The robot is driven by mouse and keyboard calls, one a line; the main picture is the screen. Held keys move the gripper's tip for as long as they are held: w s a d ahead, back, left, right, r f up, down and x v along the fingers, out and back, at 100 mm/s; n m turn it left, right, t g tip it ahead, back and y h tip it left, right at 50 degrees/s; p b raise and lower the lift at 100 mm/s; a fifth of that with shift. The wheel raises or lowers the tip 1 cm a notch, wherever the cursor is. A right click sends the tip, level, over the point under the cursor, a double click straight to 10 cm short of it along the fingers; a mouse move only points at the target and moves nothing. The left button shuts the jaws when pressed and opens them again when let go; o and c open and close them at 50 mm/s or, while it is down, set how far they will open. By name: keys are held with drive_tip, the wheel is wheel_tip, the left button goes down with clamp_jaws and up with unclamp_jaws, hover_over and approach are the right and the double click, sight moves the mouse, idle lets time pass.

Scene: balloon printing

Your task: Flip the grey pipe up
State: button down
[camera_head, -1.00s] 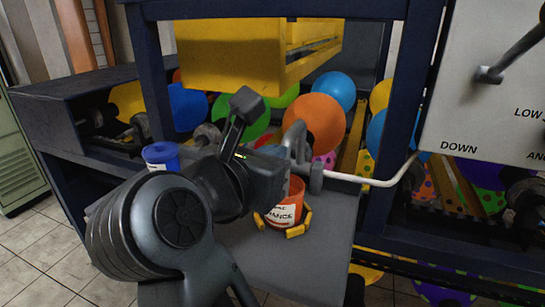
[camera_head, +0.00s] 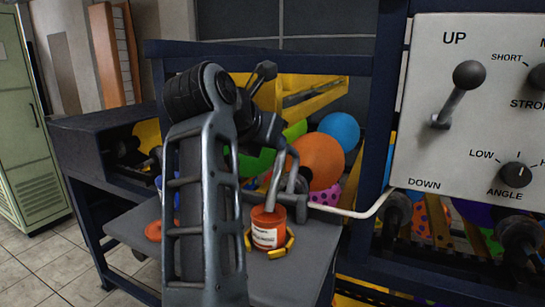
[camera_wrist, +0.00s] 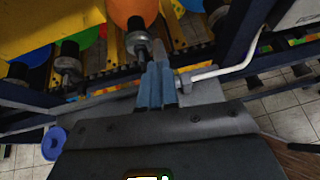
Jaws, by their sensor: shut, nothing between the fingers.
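The grey pipe (camera_head: 275,178) is a bent tube above the orange pot (camera_head: 266,227). One leg runs down into the pot's top, and the other side meets the white pipe (camera_head: 355,212) at a grey joint. My arm covers part of the area to its left. My gripper (camera_wrist: 157,70) shows in the wrist view with its bluish fingers shut and empty, beside the end of the white pipe (camera_wrist: 225,68). In that view a tapered grey shape lies just beyond the fingertips; I cannot tell whether they touch it. The fingers cannot be made out in the head view.
The pot sits in a yellow holder (camera_head: 276,249) on a grey shelf (camera_head: 130,226). An orange lid (camera_head: 153,231) lies left. Balloons and rollers fill the machine behind. A control panel (camera_head: 470,130) with a lever and a dark blue post (camera_head: 375,120) stand right.

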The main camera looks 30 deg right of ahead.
drive_tip(key=shift+g+y, duration=0.3)
drive_tip(key=shift+y, duration=0.1)
drive_tip(key=w+d+b, duration=0.1)
drive_tip(key=w+d, duration=0.1)
drive_tip(key=d, duration=0.1)
drive_tip(key=w+d, duration=0.2)
drive_tip(key=d, duration=0.1)
drive_tip(key=w+d+b, duration=0.1)
drive_tip(key=w+d, duration=0.1)
drive_tip(key=d, duration=0.1)
drive_tip(key=shift+w+r+b, duration=0.25)
drive_tip(key=shift+w+b, duration=0.05)
drive_tip(key=shift+b, duration=0.05)
drive_tip(key=shift+w+d+f, duration=0.25)
drive_tip(key=shift+w+d, duration=0.25)
drive_tip(key=shift+d, duration=0.25)
drive_tip(key=b+v, duration=0.1)
drive_tip(key=v, duration=0.6)
drive_tip(key=shift+a+r+b, duration=0.25)
drive_tip(key=shift+b, duration=0.05)
drive_tip(key=shift+s, duration=0.15)
